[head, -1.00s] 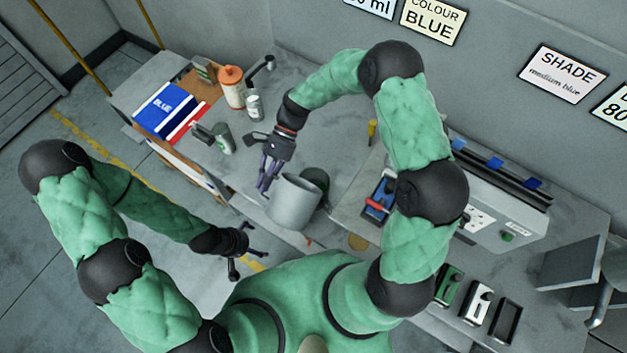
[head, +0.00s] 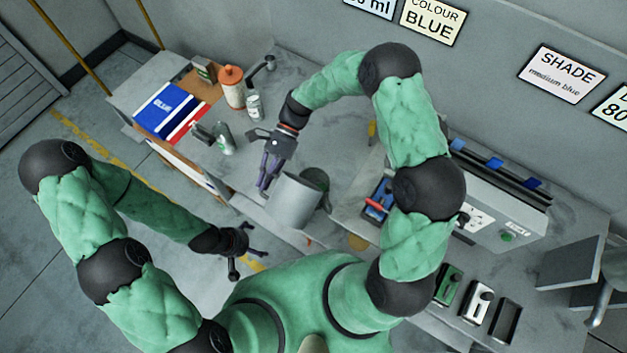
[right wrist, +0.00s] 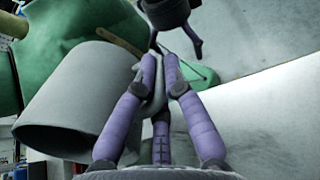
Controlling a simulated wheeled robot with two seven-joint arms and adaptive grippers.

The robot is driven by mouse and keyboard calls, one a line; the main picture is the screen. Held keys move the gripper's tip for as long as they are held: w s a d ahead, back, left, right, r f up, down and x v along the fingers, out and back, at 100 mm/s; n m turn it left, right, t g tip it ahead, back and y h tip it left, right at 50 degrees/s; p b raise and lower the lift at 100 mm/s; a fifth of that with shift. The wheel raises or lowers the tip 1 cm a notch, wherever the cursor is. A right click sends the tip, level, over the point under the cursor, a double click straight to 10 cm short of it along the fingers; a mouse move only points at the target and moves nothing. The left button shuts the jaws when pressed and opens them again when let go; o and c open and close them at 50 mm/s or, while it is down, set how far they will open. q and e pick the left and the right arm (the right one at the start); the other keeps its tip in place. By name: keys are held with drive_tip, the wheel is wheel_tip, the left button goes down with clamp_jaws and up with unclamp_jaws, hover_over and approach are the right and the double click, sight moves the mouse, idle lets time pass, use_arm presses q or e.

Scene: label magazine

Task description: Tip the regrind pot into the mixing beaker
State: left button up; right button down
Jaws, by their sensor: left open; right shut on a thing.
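A large grey cylindrical vessel (head: 291,203), apparently the regrind pot, is tilted near the front edge of the bench. It also shows in the right wrist view (right wrist: 75,100), its rim end toward the lower left. My right gripper (head: 265,182) is at its left side in the head view, shut on a thin grey part of it, with the fingertips (right wrist: 158,85) close together. A dark round thing (head: 317,181) shows just behind the vessel; I cannot tell if it is the mixing beaker. My left gripper (head: 247,262) is open and empty, lower left of the vessel and apart from it.
A grey machine (head: 495,215) stands on the right. A blue tray (head: 379,197) is partly behind my right arm. Bench between cans and vessel is clear.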

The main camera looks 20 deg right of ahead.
sight(261, 194)
drive_tip(key=shift+w+d+r+g+y, duration=0.15)
drive_tip(key=shift+d+r+g+y, duration=0.05)
drive_tip(key=shift+r+g+y, duration=0.35)
idle(1.9)
drive_tip(key=shift+a+f+t+h, duration=0.2)
drive_tip(key=shift+f+t+h, duration=0.25)
drive_tip(key=shift+t+h, duration=0.15)
drive_tip(key=shift+s+a+f+t+h+b, duration=0.15)
drive_tip(key=shift+s+f+t+h+b, duration=0.05)
drive_tip(key=shift+f+t+h, duration=0.35)
drive_tip(key=shift+s+a+f+t+h+b, duration=0.2)
drive_tip(key=shift+f+t+h, duration=0.15)
drive_tip(key=shift+h, duration=0.25)
drive_tip(key=f+t+h, duration=0.1)
drive_tip(key=s+a+f+t+h+p, duration=0.1)
drive_tip(key=h, duration=0.1)
drive_tip(key=shift+s+a+f+t, duration=0.15)
drive_tip(key=shift+a+f+t, duration=0.05)
drive_tip(key=shift+a+t, duration=0.05)
drive_tip(key=shift+s+a+f+n+t+h+b, duration=0.15)
drive_tip(key=shift+s+a+f+t+h+b, duration=0.25)
drive_tip(key=shift+f+t+h+b, duration=0.45)
drive_tip(key=shift+s+a+f+n+t+h+b, duration=0.1)
drive_tip(key=shift+s+a+f+t+h+b, duration=0.35)
drive_tip(key=shift+b, duration=0.7)
drive_tip(key=shift+s+a+f+n+t+h+b, duration=0.2)
drive_tip(key=shift+a+f+t+h+b, duration=0.3)
drive_tip(key=shift+h+b, duration=0.4)
